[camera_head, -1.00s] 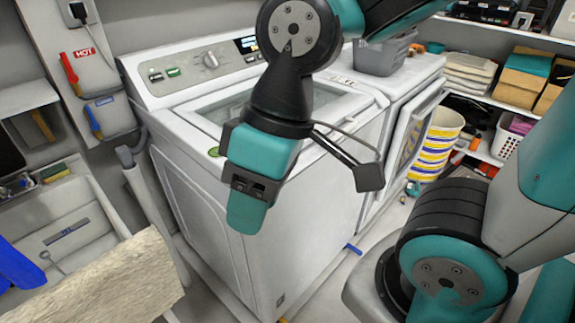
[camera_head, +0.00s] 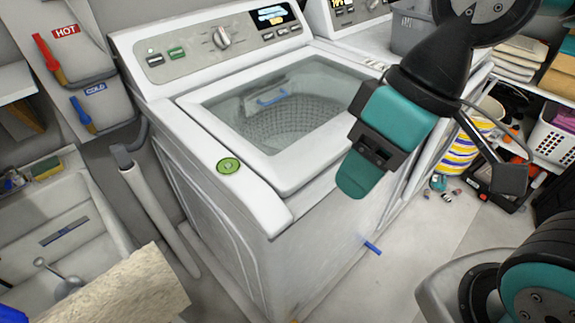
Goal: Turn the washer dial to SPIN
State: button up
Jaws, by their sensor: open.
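The white top-loading washer (camera_head: 258,181) stands in the middle of the head view, its glass lid shut over a perforated drum. Its dial (camera_head: 221,38) is a silver knob on the back control panel (camera_head: 190,63), left of a lit display (camera_head: 271,15). The labels around the dial are too small to read. My gripper (camera_head: 358,172) is teal and black. It hangs in front of the washer's right front edge, pointing down, well apart from the dial. It is open, with nothing seen between its fingers.
A second machine (camera_head: 345,20) stands right of the washer, with a grey bin (camera_head: 410,30) on top. A striped basket (camera_head: 459,157) and shelves are at the right.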

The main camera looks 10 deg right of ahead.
aim_at(221, 38)
jog(key=k, duration=0.5)
jog(key=z, duration=2)
jog(key=i, duration=1.7)
jog(key=u, duration=3.5)
jog(key=i, duration=0.5)
jog(key=u, duration=0.05)
